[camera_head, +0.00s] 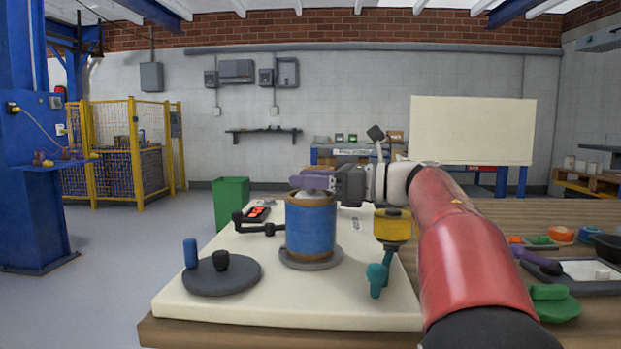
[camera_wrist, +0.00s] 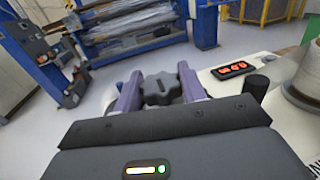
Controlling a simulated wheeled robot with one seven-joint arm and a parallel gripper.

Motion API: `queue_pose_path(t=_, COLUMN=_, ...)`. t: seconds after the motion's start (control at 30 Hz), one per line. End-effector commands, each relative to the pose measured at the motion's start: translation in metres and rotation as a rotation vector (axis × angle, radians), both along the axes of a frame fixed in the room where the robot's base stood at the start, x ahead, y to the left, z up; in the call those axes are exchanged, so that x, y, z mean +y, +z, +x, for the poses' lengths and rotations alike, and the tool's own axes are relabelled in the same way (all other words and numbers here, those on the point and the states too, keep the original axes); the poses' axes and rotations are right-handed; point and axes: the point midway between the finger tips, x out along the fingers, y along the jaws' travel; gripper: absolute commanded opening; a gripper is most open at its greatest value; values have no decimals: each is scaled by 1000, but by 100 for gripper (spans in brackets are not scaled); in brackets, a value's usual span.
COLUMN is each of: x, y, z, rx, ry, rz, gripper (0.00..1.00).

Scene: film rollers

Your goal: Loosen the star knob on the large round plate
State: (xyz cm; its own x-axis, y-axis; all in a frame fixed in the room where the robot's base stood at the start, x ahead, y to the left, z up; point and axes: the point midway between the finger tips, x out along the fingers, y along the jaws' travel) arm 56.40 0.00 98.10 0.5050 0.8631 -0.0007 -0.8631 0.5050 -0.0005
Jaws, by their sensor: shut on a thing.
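A dark star knob (camera_wrist: 161,88) sits between the two purple fingers of my gripper (camera_wrist: 160,90) in the wrist view. The fingers press on it from both sides. In the head view my gripper (camera_head: 318,181) is level with the top of the blue cylinder (camera_head: 311,229); the star knob cannot be made out there. What lies under the star knob is hidden. A large dark grey round plate (camera_head: 240,272) lies at the front left of the cream board, with a blue upright handle (camera_head: 190,253) and a small black knob (camera_head: 221,260) on it.
The cream board (camera_head: 330,310) also carries a black crank (camera_head: 262,229), a red-lit panel (camera_head: 257,214) and a yellow and teal clamp (camera_head: 391,230) near my red arm. A green bin (camera_head: 231,203) stands behind. Loose parts and a tray (camera_head: 588,283) are on the right.

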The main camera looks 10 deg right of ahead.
Motion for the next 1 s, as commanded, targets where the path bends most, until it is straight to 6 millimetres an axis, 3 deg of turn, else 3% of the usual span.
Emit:
queue_pose_path(t=0.6, x=1, y=2, z=0, rx=-3, ry=43, rz=4, gripper=18)
queue_pose_path(t=0.63, x=1, y=2, z=0, rx=-3, ry=43, rz=4, gripper=42)
queue_pose_path(t=0.77, x=1, y=2, z=0, rx=-2, ry=43, rz=3, gripper=59)
queue_pose_path(t=0.8, x=1, y=1, z=0, rx=-1, ry=43, rz=3, gripper=63)
queue_pose_path(t=1.0, x=1, y=1, z=0, rx=-1, ry=43, rz=2, gripper=63)
